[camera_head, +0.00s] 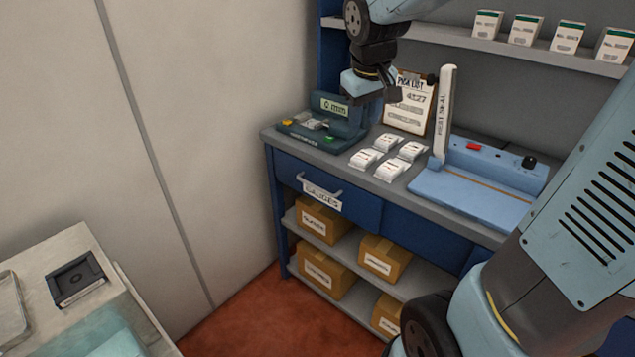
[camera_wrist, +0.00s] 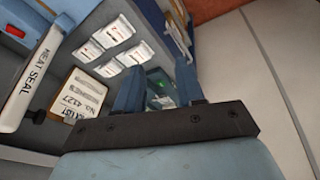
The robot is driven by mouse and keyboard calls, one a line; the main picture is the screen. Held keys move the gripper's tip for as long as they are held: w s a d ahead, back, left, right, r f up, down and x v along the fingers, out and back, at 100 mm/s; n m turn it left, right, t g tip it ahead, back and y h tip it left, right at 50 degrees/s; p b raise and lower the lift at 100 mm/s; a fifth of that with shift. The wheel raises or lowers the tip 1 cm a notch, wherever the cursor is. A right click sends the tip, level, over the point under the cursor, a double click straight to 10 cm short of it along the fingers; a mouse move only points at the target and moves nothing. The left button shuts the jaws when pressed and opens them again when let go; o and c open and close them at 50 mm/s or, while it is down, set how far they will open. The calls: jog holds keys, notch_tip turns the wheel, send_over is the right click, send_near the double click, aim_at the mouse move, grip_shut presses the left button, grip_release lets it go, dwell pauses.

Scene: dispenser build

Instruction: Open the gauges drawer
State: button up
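The gauges drawer (camera_head: 358,210) is a blue drawer front under the left end of the grey workbench, in the head view. It looks shut, about flush with the bench front. It has a pale bar handle (camera_head: 319,186) and a white GAUGES label (camera_head: 322,198) just below the handle. My gripper (camera_head: 375,88) hangs above the bench top, higher than the drawer and apart from it. In the wrist view, the two blue fingers of my gripper (camera_wrist: 160,88) are spread with no object held between them.
On the bench stand a green device (camera_head: 340,115), several white packets (camera_head: 388,142), a pick-list clipboard (camera_head: 408,100) and a blue heat sealer (camera_head: 475,180). Cardboard boxes (camera_head: 322,220) fill the lower shelves. The red floor (camera_head: 250,315) before the drawer is clear. A side table (camera_head: 50,255) stands left.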

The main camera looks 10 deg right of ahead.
jog(key=w+a+f+n+g, duration=0.15)
jog(key=w+a+f, duration=0.25)
jog(key=w+f, duration=0.4)
jog(key=n, duration=0.3)
send_near(319, 188)
jog(key=shift+g+h, duration=0.25)
jog(key=shift+h, duration=0.15)
jog(key=f, duration=0.2)
jog(key=w+f, duration=0.1)
jog(key=f, duration=0.4)
jog(key=shift+w+d+f, duration=0.15)
jog(key=shift+d+f, duration=0.1)
jog(key=shift+f, duration=0.15)
jog(key=shift+c, duration=0.4)
grip_shut()
